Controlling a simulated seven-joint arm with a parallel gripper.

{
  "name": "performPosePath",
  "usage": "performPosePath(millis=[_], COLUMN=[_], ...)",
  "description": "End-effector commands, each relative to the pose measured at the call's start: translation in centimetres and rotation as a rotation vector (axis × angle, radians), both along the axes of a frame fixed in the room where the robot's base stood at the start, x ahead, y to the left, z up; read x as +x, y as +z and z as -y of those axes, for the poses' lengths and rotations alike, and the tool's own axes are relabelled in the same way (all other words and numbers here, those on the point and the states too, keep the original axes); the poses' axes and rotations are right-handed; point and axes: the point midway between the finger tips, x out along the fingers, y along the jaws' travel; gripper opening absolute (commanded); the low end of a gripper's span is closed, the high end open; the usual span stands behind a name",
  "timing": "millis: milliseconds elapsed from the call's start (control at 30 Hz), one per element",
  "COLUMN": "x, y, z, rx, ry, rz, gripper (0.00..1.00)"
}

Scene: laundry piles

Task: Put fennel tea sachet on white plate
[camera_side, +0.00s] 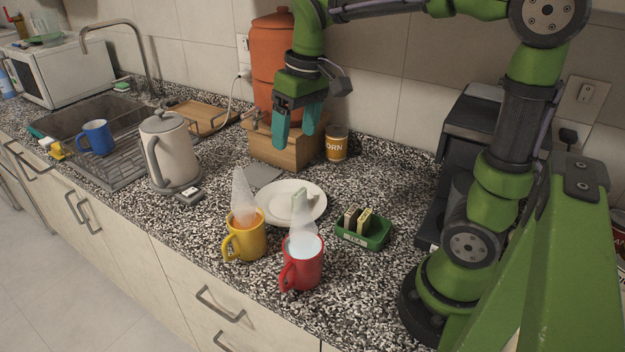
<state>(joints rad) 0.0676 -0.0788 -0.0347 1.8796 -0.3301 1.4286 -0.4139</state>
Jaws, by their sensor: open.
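The white plate (274,193) lies on the speckled counter behind the two mugs. A pale green-white sachet (299,200) appears to stand on the plate's right half, partly veiled by steam. A small green holder (377,243) to the right of the plate has more sachets (358,219) upright in it, some dark and one yellowish. The labels are too small to read, so I cannot tell which sachet is fennel. My gripper (297,130) is open and empty, fingers down, above and behind the plate, clear of it.
A steaming yellow mug (245,243) and red mug (302,269) stand in front of the plate. A kettle (170,155) is at left, near the sink. A wooden box (288,152), an orange container (270,50) and a corn can (336,145) stand behind.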

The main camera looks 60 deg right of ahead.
Motion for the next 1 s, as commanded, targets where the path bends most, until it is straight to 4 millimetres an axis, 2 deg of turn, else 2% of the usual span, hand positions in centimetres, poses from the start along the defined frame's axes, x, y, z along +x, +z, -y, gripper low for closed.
performPosePath(millis=[33,200,400,567,1000], x=[-1.9,-6.5,-9.6,-10.3,-10.2], y=[0.6,0.5,-0.7,-1.1,-1.1], z=[-1.0,-3.6,-5.0,-5.3,-5.3], rx=[0.019,0.099,0.179,0.203,0.203], ry=[-0.021,-0.113,-0.198,-0.224,-0.224], rz=[0.070,0.272,0.419,0.456,0.455], gripper=[0.77,0.77,0.77,0.77,0.77])
